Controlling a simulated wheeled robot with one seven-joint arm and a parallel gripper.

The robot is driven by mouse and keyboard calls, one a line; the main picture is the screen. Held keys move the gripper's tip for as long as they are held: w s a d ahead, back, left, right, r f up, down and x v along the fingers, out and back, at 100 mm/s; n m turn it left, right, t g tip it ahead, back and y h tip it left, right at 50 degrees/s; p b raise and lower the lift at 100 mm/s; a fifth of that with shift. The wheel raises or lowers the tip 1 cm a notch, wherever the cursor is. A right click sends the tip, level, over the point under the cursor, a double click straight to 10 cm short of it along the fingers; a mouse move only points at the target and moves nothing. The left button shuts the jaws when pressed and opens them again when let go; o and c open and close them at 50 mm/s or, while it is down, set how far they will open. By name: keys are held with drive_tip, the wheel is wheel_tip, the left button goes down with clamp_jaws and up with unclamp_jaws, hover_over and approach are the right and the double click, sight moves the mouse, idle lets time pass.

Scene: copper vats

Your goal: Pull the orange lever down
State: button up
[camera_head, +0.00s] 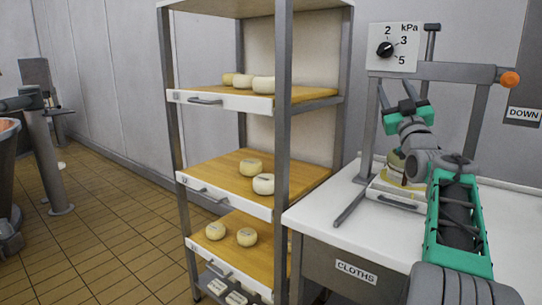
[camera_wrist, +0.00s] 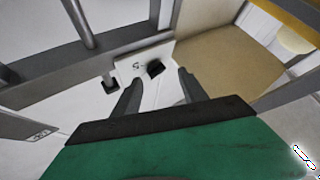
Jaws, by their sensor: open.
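The orange lever (camera_head: 510,79) shows as a round orange knob at the right end of a level grey bar of the press on the white table. My gripper (camera_head: 402,92) is open and empty, pointing up in front of the press frame, left of the orange knob and below the dial panel. In the wrist view its two dark fingers stand apart (camera_wrist: 158,80), with the dial panel (camera_wrist: 134,69) beyond them. The orange knob is not seen in the wrist view.
The dial panel (camera_head: 391,47) has a black knob and kPa marks. A DOWN sign (camera_head: 523,114) is on the right wall. A cheese rack (camera_head: 283,150) stands left of the white table (camera_head: 335,205). A pale cheese mould sits behind my arm.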

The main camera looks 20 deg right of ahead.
drive_tip(key=w+a+f+g+y+p, duration=0.1)
drive_tip(key=w+a+g+y+p, duration=0.2)
drive_tip(key=a, duration=0.4)
drive_tip(key=w+a+f+g+y+p, duration=0.1)
drive_tip(key=w+a+f+g+p, duration=0.15)
drive_tip(key=a+p, duration=0.35)
drive_tip(key=s+a+f+g+y+p, duration=0.1)
drive_tip(key=s+a+f+g+p, duration=0.2)
drive_tip(key=a, duration=0.4)
drive_tip(key=s+a+f+g+y+p, duration=0.1)
drive_tip(key=s+a+f+g+p, duration=0.1)
drive_tip(key=s+a+f, duration=0.3)
drive_tip(key=s+a+f+g+p, duration=0.3)
drive_tip(key=s+a, duration=0.1)
drive_tip(key=s, duration=0.3)
drive_tip(key=s+a+f+g+p, duration=0.3)
drive_tip(key=s+a+f, duration=0.1)
drive_tip(key=s, duration=0.4)
drive_tip(key=s+a+f+g+y+p, duration=0.1)
drive_tip(key=s+a+f+g+p, duration=0.2)
drive_tip(key=s, duration=0.5)
drive_tip(key=shift+s+a+f+m+g+p, duration=0.3)
drive_tip(key=shift+a+m+g+p, duration=0.25)
drive_tip(key=shift+a, duration=0.55)
